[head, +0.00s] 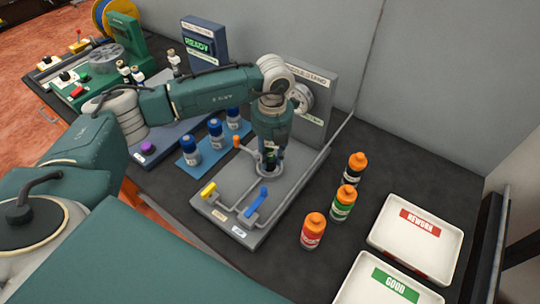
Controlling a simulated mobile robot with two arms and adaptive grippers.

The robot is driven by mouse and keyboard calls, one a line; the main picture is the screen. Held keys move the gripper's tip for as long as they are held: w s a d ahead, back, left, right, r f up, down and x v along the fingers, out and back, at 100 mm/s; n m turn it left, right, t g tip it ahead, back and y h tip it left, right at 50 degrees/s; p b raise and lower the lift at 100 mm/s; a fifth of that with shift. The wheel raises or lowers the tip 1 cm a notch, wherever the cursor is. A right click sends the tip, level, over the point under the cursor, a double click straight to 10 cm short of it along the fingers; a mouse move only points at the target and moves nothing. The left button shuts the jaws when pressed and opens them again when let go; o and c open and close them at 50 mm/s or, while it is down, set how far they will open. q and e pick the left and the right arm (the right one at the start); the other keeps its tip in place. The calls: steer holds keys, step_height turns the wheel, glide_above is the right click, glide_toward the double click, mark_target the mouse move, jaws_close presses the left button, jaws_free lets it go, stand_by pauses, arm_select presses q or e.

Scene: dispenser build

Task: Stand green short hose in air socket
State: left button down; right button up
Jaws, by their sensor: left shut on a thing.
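My left gripper (269,158) points down over the grey stand plate (222,208), at the round ring fitting in its middle. It is shut on a small dark, greenish thing that shows only in part between the fingers; it looks like the green short hose. The fingers and wrist hide most of it, and I cannot tell whether its lower end touches the fitting. I cannot tell for sure which fitting is the air socket. My right gripper is not in view.
Blue (257,201) and yellow (208,190) levers stand at the plate's front. Orange-capped bottles, red (313,231), green (343,204) and black (355,169), stand to the right. White REWORK (386,250) and GOOD (347,296) trays lie beyond. Blue-capped bottles (190,151) stand left.

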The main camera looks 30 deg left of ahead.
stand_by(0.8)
arm_select(q)
steer(key=shift+f+b, duration=0.6)
steer(key=shift+b, duration=0.05)
steer(key=c, duration=1.6)
jaws_free()
steer(key=shift+c, duration=0.2)
steer(key=shift+r, duration=0.15)
steer(key=shift+d+r+p, duration=0.1)
steer(key=shift+r+p, duration=2.2)
steer(key=shift+r, duration=1.35)
steer(key=shift+d+r+p, duration=0.1)
steer(key=shift+r+p, duration=0.85)
steer(key=shift+r, duration=0.8)
